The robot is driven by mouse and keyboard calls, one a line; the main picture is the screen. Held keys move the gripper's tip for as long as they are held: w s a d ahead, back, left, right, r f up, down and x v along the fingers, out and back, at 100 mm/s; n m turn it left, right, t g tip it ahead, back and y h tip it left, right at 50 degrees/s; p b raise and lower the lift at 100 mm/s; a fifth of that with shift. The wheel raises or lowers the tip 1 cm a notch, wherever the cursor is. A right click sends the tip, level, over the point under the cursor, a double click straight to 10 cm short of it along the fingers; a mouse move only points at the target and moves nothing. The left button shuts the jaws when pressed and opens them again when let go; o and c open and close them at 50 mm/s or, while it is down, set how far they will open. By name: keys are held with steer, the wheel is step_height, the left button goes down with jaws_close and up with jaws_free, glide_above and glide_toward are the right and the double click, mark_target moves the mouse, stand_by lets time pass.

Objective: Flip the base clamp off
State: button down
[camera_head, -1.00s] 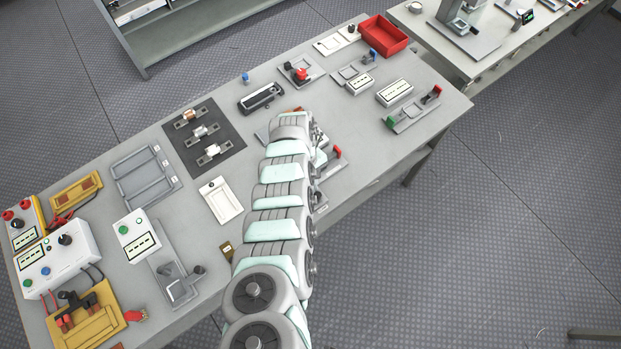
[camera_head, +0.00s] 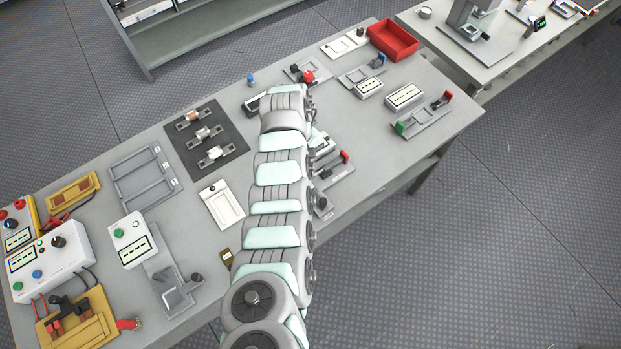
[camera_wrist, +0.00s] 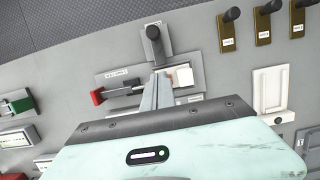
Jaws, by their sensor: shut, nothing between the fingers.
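Below my gripper (camera_wrist: 157,92) in the wrist view is a grey fixture (camera_wrist: 112,80) with a red handle (camera_wrist: 97,96) at its left. A grey plate with an upright black-knobbed lever (camera_wrist: 152,36) adjoins its table-edge side. The fixture's red handle (camera_head: 345,156) and the black knob (camera_head: 322,203) also show beside my arm in the head view. I cannot tell for sure which part is the base clamp. My gripper's fingers are together and empty, over the fixture and covering its middle. In the head view my arm hides the gripper.
A white tray (camera_wrist: 268,92) and several brown switch blocks with black levers (camera_wrist: 264,22) lie to the right in the wrist view. A fixture with green and red ends (camera_head: 424,115) stands right of my arm in the head view. A red bin (camera_head: 392,40) is at the back.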

steer(key=v, duration=0.4)
steer(key=shift+r+b, duration=0.3)
steer(key=shift+b, duration=0.05)
steer(key=shift+w, duration=0.15)
